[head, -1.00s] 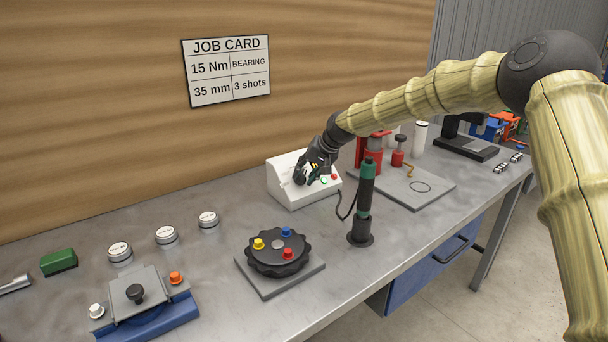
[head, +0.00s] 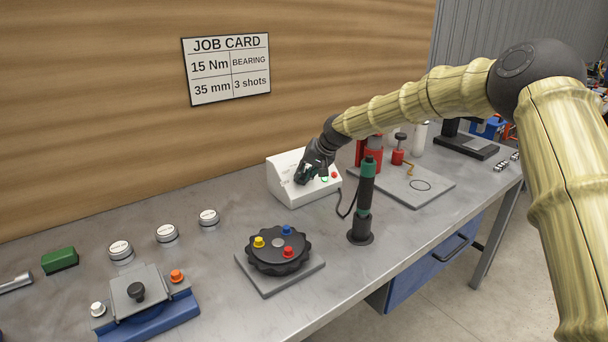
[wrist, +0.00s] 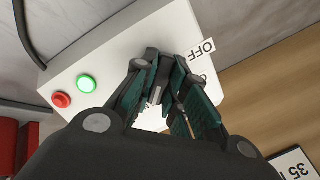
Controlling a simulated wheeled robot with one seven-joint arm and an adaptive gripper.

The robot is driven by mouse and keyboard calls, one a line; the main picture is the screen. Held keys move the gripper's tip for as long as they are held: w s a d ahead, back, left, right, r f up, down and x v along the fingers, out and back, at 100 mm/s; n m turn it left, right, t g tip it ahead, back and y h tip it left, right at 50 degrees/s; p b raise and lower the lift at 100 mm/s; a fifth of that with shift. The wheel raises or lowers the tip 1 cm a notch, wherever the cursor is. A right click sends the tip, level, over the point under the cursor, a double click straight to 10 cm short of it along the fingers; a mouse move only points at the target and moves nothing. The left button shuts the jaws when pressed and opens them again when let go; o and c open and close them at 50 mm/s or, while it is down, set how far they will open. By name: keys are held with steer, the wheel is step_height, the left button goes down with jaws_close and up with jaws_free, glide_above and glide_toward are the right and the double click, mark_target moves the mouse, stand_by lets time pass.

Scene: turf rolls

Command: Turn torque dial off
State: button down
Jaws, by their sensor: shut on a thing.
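The white control box (head: 283,191) stands on the workbench, its sloped face toward me. My gripper (head: 302,179) is down at the left part of that face, and its fingers (wrist: 166,82) are shut around the torque dial. The fingers hide almost all of the dial, so where it points cannot be told; only a small pale part (wrist: 155,96) shows between them. An OFF label (wrist: 203,48) is printed on the face beside the fingertips. A lit green button (wrist: 86,84) and a red button (wrist: 61,100) sit on the same face, clear of the fingers.
A green and black screwdriver (head: 366,190) stands upright in a holder right of the box, with a cable. A black round fixture (head: 277,250) with coloured knobs lies in front. A job card (head: 227,70) hangs on the wooden wall. A red press (head: 373,158) stands behind.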

steer(key=n+h+p, duration=0.1)
steer(key=n, duration=0.5)
steer(key=shift+r, duration=0.1)
steer(key=n, duration=0.3)
steer(key=shift+t+h, duration=0.3)
steer(key=shift+h, duration=0.1)
steer(key=n+p, duration=0.1)
steer(key=n, duration=0.3)
steer(key=shift+h, duration=0.3)
steer(key=n+t+p, duration=0.1)
steer(key=n, duration=0.5)
steer(key=n+t, duration=0.1)
steer(key=n, duration=0.2)
steer(key=shift+s+p, duration=0.1)
steer(key=shift+p, duration=0.25)
steer(key=shift+n+t+p, duration=0.3)
steer(key=shift+n+p, duration=0.05)
steer(key=shift+n, duration=1.35)
